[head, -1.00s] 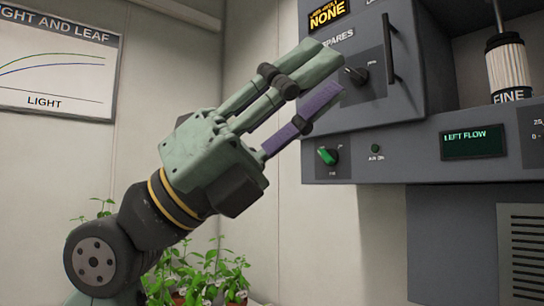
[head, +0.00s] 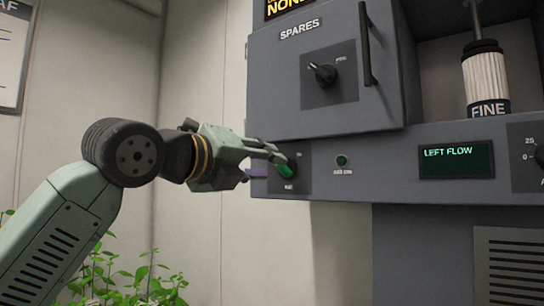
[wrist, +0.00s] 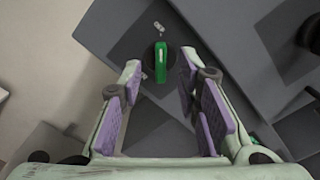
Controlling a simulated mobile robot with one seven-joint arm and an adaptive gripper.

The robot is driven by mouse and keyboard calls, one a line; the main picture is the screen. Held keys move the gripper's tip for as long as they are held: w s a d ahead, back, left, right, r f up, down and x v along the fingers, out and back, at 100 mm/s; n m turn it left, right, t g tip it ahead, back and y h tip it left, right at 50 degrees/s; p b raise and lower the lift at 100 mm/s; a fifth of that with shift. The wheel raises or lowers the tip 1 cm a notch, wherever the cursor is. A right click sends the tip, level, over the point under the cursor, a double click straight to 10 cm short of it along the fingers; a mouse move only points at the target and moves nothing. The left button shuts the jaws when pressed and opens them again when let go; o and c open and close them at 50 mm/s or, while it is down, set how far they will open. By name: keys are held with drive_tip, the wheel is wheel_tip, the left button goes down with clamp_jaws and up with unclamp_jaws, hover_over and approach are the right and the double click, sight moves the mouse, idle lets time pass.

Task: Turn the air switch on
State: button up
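The air switch is a green-handled knob (head: 287,168) on a dark plate at the left end of the grey control panel. It also shows in the wrist view as the green handle (wrist: 161,62), lying nearly along the picture's vertical. My gripper (head: 267,165) is at the knob from the left. In the wrist view its two purple-padded fingers are apart, with the knob between their tips and gaps visible on both sides. I cannot tell how deep the knob sits between them. A small dark green lamp (head: 342,160) sits right of the switch.
Above the switch is a grey cabinet door marked SPARES (head: 300,30) with a black knob (head: 323,73) and a vertical handle (head: 368,45). A LEFT FLOW display (head: 456,160) is at the right. Green plants (head: 125,280) stand low at the left.

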sight(284, 167)
drive_tip(key=x, duration=0.3)
drive_tip(key=shift+w+p, duration=0.15)
drive_tip(key=shift+p, duration=0.2)
drive_tip(key=shift+d, duration=0.1)
clamp_jaws()
